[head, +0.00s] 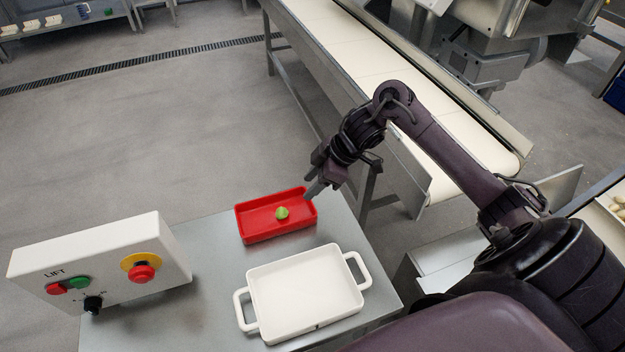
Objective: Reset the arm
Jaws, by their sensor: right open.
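My right arm reaches in from the lower right and bends down toward the table. Its gripper (314,190) is open and empty, just above the right end of a red tray (248,236). A small green piece (282,213) lies in the red tray, left of the gripper and apart from it. My left gripper does not show.
A white two-handled dish (305,292) stands empty in front of the red tray on the metal table (215,255). A lift control box (105,262) with buttons stands at the left. A conveyor (370,75) runs behind my right arm. Floor at the left is clear.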

